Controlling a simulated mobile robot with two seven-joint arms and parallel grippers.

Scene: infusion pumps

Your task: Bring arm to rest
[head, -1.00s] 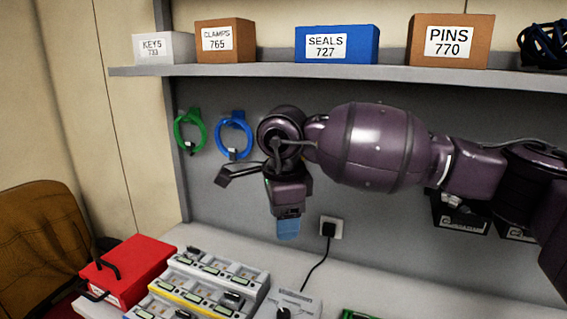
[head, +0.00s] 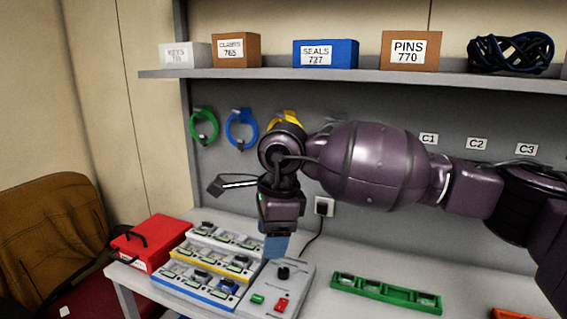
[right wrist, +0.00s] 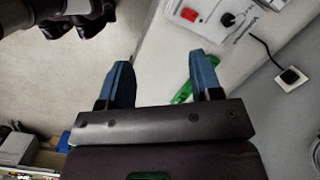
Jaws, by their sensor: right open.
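My right arm reaches in from the right in the head view, across the front of the wall panel. Its right gripper (head: 276,246) points down with blue fingertips, in front of the back of the workbench (head: 345,262). In the right wrist view the two blue fingers (right wrist: 163,78) are apart with nothing between them. The gripper is open and empty. In the head view its fingers overlap each other, so the gap does not show there. My left gripper is in neither view.
Stepped pump racks (head: 212,262), a red case (head: 151,243), a grey control box (head: 278,288) and a green strip (head: 386,293) stand on the bench. A shelf (head: 350,76) with labelled boxes runs above the arm. Coiled cables (head: 241,130) hang on the wall. A brown chair (head: 48,235) stands left.

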